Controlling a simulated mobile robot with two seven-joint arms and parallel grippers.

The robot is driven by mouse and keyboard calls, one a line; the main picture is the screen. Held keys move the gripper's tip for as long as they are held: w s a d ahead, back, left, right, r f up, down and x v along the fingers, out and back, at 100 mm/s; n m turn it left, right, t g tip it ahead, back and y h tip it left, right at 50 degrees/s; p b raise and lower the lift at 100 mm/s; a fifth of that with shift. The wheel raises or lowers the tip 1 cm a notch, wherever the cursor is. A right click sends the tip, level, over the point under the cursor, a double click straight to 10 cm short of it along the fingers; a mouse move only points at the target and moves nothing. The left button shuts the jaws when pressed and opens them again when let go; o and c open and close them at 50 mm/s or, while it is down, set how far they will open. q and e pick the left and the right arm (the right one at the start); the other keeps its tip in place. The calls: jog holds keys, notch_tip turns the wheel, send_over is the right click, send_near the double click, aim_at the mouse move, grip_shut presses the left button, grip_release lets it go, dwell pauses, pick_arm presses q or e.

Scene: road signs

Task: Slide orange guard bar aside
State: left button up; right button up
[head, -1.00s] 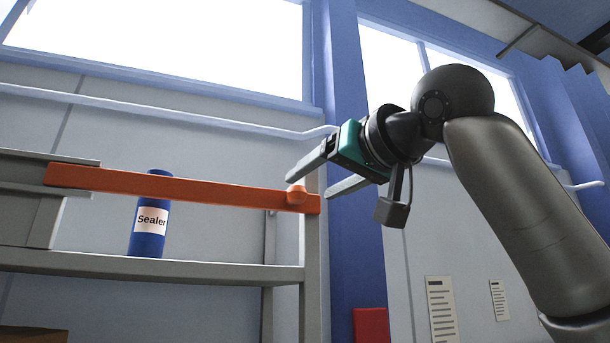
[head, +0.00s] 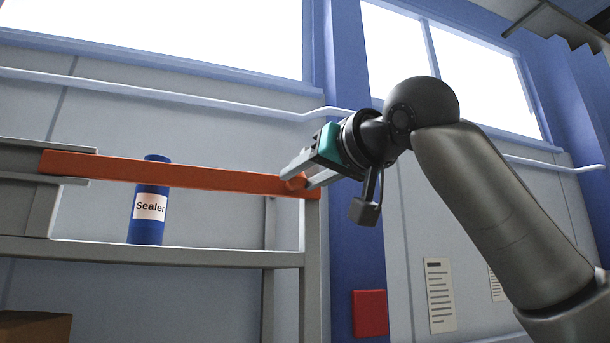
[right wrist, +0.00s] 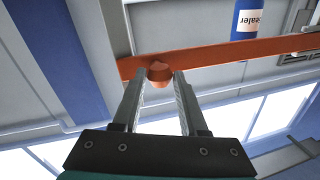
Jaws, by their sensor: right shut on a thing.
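The orange guard bar (head: 170,172) runs across the front of a grey shelf, in front of a blue Sealer bottle (head: 149,229). A small orange knob sits near the bar's right end. My right gripper (head: 295,182) is at that end, its fingers shut on the knob. In the right wrist view the bar (right wrist: 215,54) crosses the top and the knob (right wrist: 160,74) lies between the tips of my right gripper (right wrist: 163,78). The bottle (right wrist: 247,18) shows upside down there. My left gripper is not in view.
The grey shelf board (head: 160,251) carries the bottle. A grey box-like block (head: 25,205) stands at the shelf's left end. A blue pillar (head: 352,240) with a red panel (head: 370,314) rises right of the shelf. A brown box (head: 35,327) is at lower left.

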grip_shut()
dwell(0.8)
